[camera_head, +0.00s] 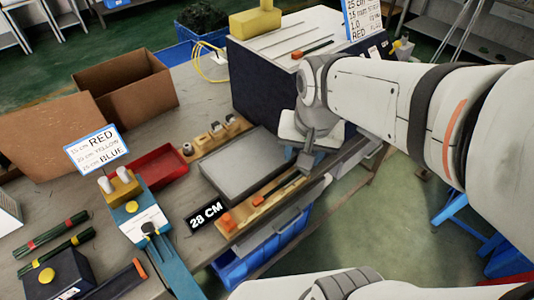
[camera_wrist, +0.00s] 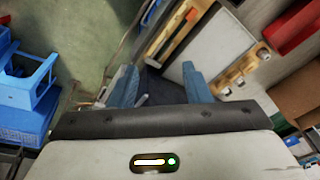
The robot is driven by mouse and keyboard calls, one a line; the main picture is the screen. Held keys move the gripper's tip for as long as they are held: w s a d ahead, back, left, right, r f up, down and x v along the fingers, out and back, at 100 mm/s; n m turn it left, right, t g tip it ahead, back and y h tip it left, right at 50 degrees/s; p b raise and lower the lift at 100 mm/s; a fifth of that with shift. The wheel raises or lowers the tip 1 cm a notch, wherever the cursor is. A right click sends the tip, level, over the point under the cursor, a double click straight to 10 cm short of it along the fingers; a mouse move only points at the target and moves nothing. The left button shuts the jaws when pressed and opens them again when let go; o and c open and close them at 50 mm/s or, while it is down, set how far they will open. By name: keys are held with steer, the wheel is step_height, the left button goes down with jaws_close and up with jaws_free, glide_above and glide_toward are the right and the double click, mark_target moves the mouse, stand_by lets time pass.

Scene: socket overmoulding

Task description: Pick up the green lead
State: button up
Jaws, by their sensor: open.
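Two dark green, rod-like lengths lie on the bench at the far left of the head view, one with a red band (camera_head: 52,231) and one with a yellow band (camera_head: 55,252). I cannot tell which, if either, is the green lead. My gripper (camera_wrist: 160,86) is open, its two blue fingers apart with nothing visible held between them. In the head view my gripper (camera_head: 306,160) hangs above the bench's right edge, beside the grey slab and far from the green lengths. Neither green length can be made out in the wrist view.
A grey slab (camera_head: 243,165), wooden holder (camera_head: 217,137) and red tray (camera_head: 160,167) occupy the middle bench. A dark-sided machine (camera_head: 262,92) stands behind. Cardboard boxes (camera_head: 125,85) stand at back left. A blue-and-white fixture (camera_head: 140,222) stands right of the green lengths.

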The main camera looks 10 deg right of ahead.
mark_target(260, 198)
steer(key=w+a+f+m+b, duration=0.2)
steer(key=w+a+f+b, duration=0.1)
steer(key=f, duration=0.4)
steer(key=w+a+f+m+g+b, duration=0.1)
steer(key=w+a+f+m+b, duration=0.1)
steer(key=f, duration=0.5)
steer(key=w+a+f+m+g+b, duration=0.1)
steer(key=w+a+f+m+b, duration=0.2)
steer(key=f+b, duration=0.3)
steer(key=shift+w+a+f+m, duration=0.4)
steer(key=shift+a+f, duration=0.15)
steer(key=shift+a, duration=0.15)
steer(key=f, duration=0.5)
steer(key=f+b, duration=0.1)
steer(key=f, duration=0.1)
steer(key=shift+d+f, duration=0.25)
steer(key=shift+d, duration=0.15)
steer(key=shift+c, duration=0.3)
jaws_close()
